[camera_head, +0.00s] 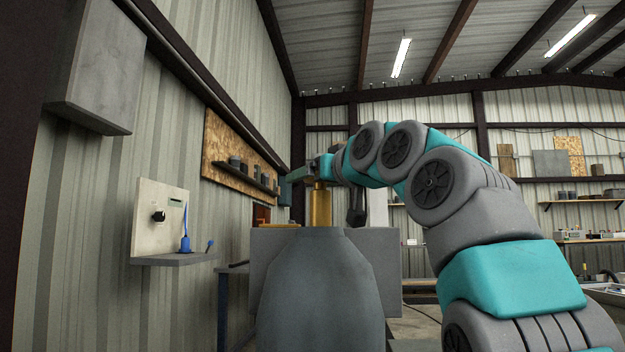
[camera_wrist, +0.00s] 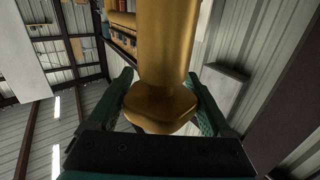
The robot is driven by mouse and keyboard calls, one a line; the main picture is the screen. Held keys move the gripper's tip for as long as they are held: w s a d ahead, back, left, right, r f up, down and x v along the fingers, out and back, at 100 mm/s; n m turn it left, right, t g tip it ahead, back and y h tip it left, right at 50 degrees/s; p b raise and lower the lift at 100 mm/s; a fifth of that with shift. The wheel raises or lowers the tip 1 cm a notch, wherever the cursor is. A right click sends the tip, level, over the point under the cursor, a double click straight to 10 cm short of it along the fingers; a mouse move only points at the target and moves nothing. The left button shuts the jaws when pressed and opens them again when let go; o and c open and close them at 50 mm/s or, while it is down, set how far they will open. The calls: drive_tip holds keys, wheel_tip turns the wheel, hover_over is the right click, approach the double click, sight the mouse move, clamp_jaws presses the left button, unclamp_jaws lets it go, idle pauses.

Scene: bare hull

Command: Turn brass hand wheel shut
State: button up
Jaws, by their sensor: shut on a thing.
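In the head view an upright brass cylinder (camera_head: 320,206) stands behind a grey rounded shape, directly below my gripper (camera_head: 318,170). In the wrist view the brass piece (camera_wrist: 166,45) is a thick smooth cylinder with a wider rounded end, the brass hand wheel end (camera_wrist: 160,108). My gripper (camera_wrist: 160,82) has its two green fingers on either side of this brass end and is shut on it. No spokes or rim of a wheel can be made out, and how far it is turned cannot be told.
A wall panel with a black knob (camera_head: 158,216) and a small grey shelf (camera_head: 175,259) holding a blue item (camera_head: 185,240) is at left. A grey box (camera_head: 100,65) hangs above it. A wooden board with a shelf (camera_head: 240,155) is on the left wall.

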drive_tip(key=shift+r+m+t+h, duration=0.1)
drive_tip(key=shift+m+t+h, duration=0.2)
drive_tip(key=shift+h, duration=0.2)
drive_tip(key=shift+w+d+m+h+p, duration=0.1)
drive_tip(key=shift+d+m+h+p, duration=0.05)
drive_tip(key=shift+m+h+p, duration=0.2)
drive_tip(key=o, duration=1.2)
drive_tip(key=shift+c, duration=0.2)
drive_tip(key=b+v, duration=0.1)
drive_tip(key=v, duration=0.7)
drive_tip(key=shift+f, duration=0.25)
